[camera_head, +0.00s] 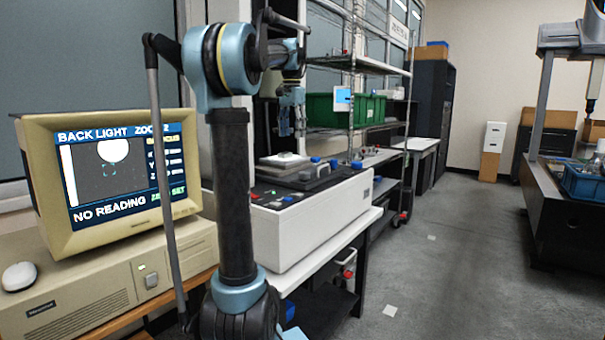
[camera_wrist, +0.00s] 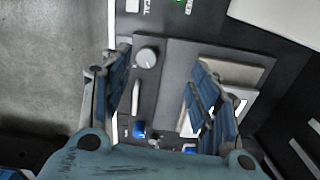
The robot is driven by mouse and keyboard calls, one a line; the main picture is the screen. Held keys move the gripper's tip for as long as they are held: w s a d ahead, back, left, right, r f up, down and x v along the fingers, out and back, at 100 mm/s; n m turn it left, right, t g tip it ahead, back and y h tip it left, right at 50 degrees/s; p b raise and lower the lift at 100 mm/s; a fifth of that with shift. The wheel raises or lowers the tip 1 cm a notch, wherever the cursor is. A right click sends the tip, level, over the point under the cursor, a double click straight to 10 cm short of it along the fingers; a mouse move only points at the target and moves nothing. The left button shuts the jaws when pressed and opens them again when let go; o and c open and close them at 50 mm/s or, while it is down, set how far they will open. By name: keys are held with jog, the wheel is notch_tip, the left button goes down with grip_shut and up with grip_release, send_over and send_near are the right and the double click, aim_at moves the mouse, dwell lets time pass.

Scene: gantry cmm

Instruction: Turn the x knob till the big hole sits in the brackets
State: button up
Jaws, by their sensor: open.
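On the monitor (camera_head: 130,172) in the head view, the big hole shows as a white disc (camera_head: 113,151) near the top of the picture. The cyan brackets (camera_head: 114,172) lie below it. The screen reads NO READING. Blue knobs (camera_head: 356,164) show around the stage of the white measuring machine (camera_head: 320,215); I cannot tell which is x. My gripper (camera_head: 291,112) hangs above the machine, pointing down. In the wrist view its two blue fingers (camera_wrist: 160,65) are apart and empty. A grey knob (camera_wrist: 147,57) and a blue knob (camera_wrist: 138,129) show below, between the fingers.
A computer case (camera_head: 100,285) and a mouse (camera_head: 19,276) stand at the left. A shelf rack with a green bin (camera_head: 322,110) is behind the machine. A dark bench with a blue crate (camera_head: 585,183) stands at the right.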

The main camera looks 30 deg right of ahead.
jog(key=r+m, duration=0.1)
jog(key=r, duration=0.1)
send_over(304, 176)
jog(key=w, duration=0.2)
jog(key=d, duration=0.1)
notch_tip(304, 176, down, 18)
jog(key=shift+r, duration=0.15)
jog(key=c, duration=1.1)
